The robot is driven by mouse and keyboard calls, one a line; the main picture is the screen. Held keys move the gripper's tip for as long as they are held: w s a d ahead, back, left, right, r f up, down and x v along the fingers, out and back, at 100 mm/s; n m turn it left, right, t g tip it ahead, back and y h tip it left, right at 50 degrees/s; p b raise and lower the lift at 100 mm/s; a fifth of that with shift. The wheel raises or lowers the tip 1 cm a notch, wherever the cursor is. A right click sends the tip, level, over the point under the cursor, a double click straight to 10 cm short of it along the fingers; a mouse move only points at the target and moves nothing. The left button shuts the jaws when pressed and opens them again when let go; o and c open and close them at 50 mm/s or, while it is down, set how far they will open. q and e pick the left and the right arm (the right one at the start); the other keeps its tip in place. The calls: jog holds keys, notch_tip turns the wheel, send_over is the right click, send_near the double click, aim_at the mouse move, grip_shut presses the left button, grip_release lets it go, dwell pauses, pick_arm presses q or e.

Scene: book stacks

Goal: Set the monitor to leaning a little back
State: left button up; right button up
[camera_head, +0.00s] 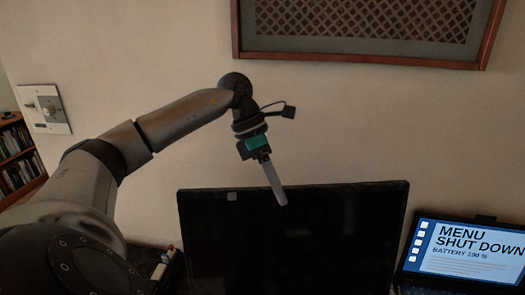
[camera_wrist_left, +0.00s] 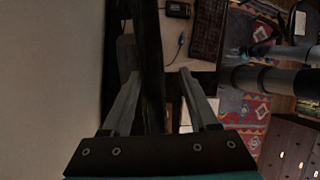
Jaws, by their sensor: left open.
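The monitor (camera_head: 300,245) is a wide dark screen in the lower middle of the head view, its face toward me. Its tilt is hard to judge, and its stand and lower part are out of view. My left gripper (camera_head: 280,203) comes down from above onto its top edge, left of the middle. In the left wrist view the monitor (camera_wrist_left: 151,50) is a thin dark slab seen from above. The open fingers of the left gripper (camera_wrist_left: 160,75) stand on either side of it, with a gap visible at the right finger. My right gripper is not in view.
A lit laptop screen (camera_head: 465,252) stands right of the monitor. The wall (camera_head: 150,70) is close behind, with a framed panel (camera_head: 365,50) above. The wrist view shows a keyboard (camera_wrist_left: 207,30) on the desk and a patterned rug (camera_wrist_left: 248,112) below.

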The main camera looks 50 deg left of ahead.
pick_arm(q)
jog(key=p+v, duration=0.2)
jog(key=v, duration=1)
jog(key=shift+r, duration=0.3)
jog(key=shift+a, duration=0.1)
